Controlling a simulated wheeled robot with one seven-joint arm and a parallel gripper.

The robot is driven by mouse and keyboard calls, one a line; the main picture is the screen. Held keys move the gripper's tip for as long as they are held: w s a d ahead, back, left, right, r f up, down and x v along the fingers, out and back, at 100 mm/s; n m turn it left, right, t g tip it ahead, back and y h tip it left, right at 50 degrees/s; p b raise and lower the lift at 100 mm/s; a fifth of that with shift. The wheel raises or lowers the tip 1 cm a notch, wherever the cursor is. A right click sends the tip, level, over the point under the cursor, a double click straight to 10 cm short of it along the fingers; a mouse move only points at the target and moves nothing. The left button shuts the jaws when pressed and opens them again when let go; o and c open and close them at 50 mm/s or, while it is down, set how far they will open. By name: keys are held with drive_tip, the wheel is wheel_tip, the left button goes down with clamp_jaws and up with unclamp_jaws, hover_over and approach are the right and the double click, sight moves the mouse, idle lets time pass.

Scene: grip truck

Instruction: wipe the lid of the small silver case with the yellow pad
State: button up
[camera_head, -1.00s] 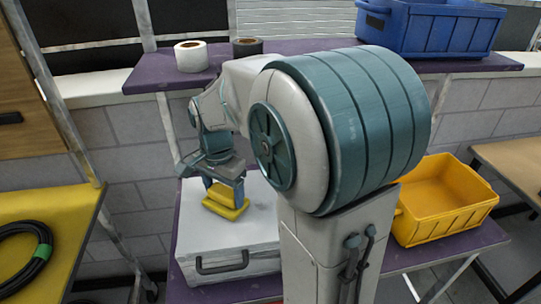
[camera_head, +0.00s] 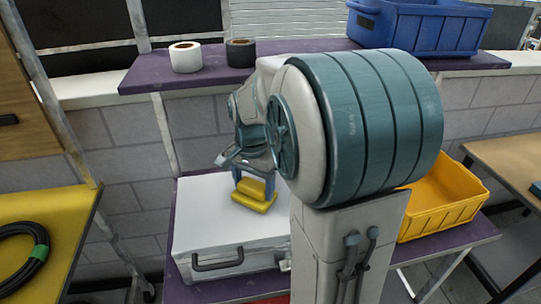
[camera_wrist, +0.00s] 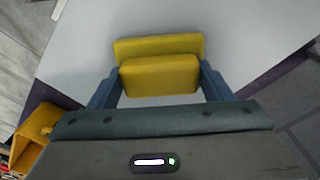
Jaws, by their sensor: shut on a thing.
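The small silver case (camera_head: 205,225) lies closed on the lower purple shelf, its handle facing the front. Its pale lid (camera_wrist: 240,30) fills much of the wrist view. The yellow pad (camera_head: 252,194) has a raised grip block on a wider base, and it also shows in the wrist view (camera_wrist: 160,75). My gripper (camera_head: 254,180) is shut on the pad's upper block, with a blue finger on each side of it. The pad is at the lid, right of its middle in the head view. I cannot tell for sure whether its underside touches the lid.
A yellow bin (camera_head: 440,205) stands right of the case, behind my arm. The upper purple shelf (camera_head: 300,50) holds a white tape roll (camera_head: 187,57), a dark tape roll (camera_head: 241,52) and a blue crate (camera_head: 420,25). A yellow table (camera_head: 50,215) with a coiled cable (camera_head: 25,250) is at left.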

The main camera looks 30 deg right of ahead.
drive_tip(key=shift+s+d, duration=0.25)
drive_tip(key=shift+d, duration=0.5)
drive_tip(key=shift+s+d, duration=0.2)
drive_tip(key=shift+d, duration=0.55)
drive_tip(key=shift+d+r+p, duration=0.15)
drive_tip(key=shift+r+p, duration=0.15)
drive_tip(key=shift+p, duration=0.15)
wheel_tip(320, 180, up, 2)
drive_tip(key=shift+r+p, duration=0.1)
drive_tip(key=shift+p, duration=0.25)
wheel_tip(320, 180, up, 5)
drive_tip(key=p, duration=0.4)
drive_tip(key=shift+r, duration=0.2)
